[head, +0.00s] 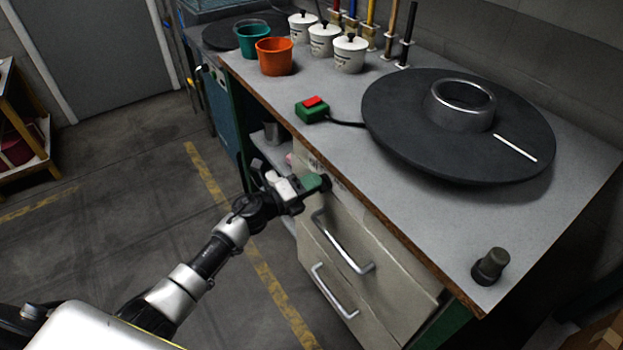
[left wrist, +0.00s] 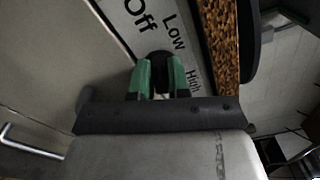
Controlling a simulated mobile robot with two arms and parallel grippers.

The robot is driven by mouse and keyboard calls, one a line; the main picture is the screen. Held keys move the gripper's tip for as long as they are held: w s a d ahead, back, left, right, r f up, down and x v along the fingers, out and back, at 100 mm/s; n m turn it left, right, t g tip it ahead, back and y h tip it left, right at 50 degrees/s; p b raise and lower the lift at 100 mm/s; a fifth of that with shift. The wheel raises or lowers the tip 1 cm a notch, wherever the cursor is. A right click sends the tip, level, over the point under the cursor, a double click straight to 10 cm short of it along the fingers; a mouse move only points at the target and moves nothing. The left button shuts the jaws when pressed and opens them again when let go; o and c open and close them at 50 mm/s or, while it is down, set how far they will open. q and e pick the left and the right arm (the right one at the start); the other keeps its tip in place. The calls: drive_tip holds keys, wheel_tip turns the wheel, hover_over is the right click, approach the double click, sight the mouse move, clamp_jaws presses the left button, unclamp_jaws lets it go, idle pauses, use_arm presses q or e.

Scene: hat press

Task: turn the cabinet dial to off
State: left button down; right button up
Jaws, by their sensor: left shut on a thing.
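The cabinet dial (left wrist: 154,58) is a small dark knob on a pale label strip (left wrist: 180,45) printed "Off", "Low" and "High". In the left wrist view, the green fingertips of my left gripper (left wrist: 160,72) are shut on the dial and hide much of it. I cannot tell which label the dial points to. In the head view my left gripper (head: 316,184) is at the upper front of the drawer cabinet (head: 375,285), just below the countertop edge. The dial is mostly hidden there. My right gripper is not in view.
Two drawer handles (head: 340,245) stick out below and right of my left gripper. On the countertop (head: 400,210) are a green box with a red switch (head: 313,108), a large dark disc with a metal ring (head: 395,130), cups and a dark knob-like piece (head: 490,267).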

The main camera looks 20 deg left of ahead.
use_arm(q)
drive_tip(key=shift+f+n, duration=0.1)
drive_tip(key=shift+n, duration=0.5)
drive_tip(key=c, duration=1.1)
unclamp_jaws()
drive_tip(key=shift+a, duration=0.1)
drive_tip(key=v, duration=1)
drive_tip(key=shift+s+a, duration=0.25)
drive_tip(key=shift+s, duration=0.1)
drive_tip(key=shift+f, duration=0.1)
